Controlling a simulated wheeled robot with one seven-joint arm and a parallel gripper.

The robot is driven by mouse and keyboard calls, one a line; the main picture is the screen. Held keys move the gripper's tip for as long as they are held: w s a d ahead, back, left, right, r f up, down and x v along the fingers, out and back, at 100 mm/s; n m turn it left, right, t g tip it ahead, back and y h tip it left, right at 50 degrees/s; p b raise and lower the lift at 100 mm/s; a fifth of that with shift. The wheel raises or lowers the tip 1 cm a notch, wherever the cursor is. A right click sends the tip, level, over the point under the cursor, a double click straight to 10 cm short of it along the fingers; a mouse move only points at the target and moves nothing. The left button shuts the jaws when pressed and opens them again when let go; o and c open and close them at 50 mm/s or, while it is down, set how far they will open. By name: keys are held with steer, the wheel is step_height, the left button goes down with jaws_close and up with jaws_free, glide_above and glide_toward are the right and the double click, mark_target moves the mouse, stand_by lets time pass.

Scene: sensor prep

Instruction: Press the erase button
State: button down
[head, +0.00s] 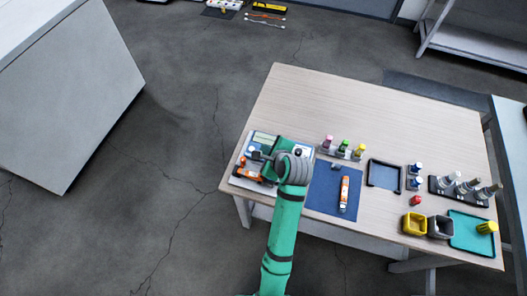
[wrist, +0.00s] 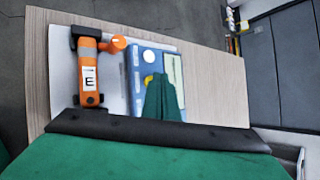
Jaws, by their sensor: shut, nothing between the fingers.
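A blue panel (wrist: 137,80) with a pale green display strip (wrist: 174,70) lies on a white base (wrist: 62,45) in the wrist view. A white round spot (wrist: 149,56) and a yellow one (wrist: 148,78) show on the panel. I cannot read which is the erase button. An orange device (wrist: 89,75) marked "E" lies to the left, with an orange knob (wrist: 118,43) beside it. My gripper (wrist: 159,78) is shut and empty, its green tip over the panel near the yellow spot. I cannot tell if it touches. My wrist hides part of the panel in the head view.
The wooden table (head: 330,100) is clear at the back. To the right are a blue mat (head: 323,200) with an orange-white tool (head: 344,193), colored bottles (head: 343,147), a dark tray (head: 384,176), a yellow bin (head: 413,223) and a teal tray (head: 465,238).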

steer(key=shift+w+f, duration=0.15)
steer(key=shift+f, duration=0.05)
stand_by(0.5)
steer(key=shift+a+f, duration=0.1)
steer(key=shift+d, duration=0.2)
steer(key=shift+a, duration=0.1)
steer(key=shift+a+r, duration=0.2)
steer(key=shift+r, duration=0.55)
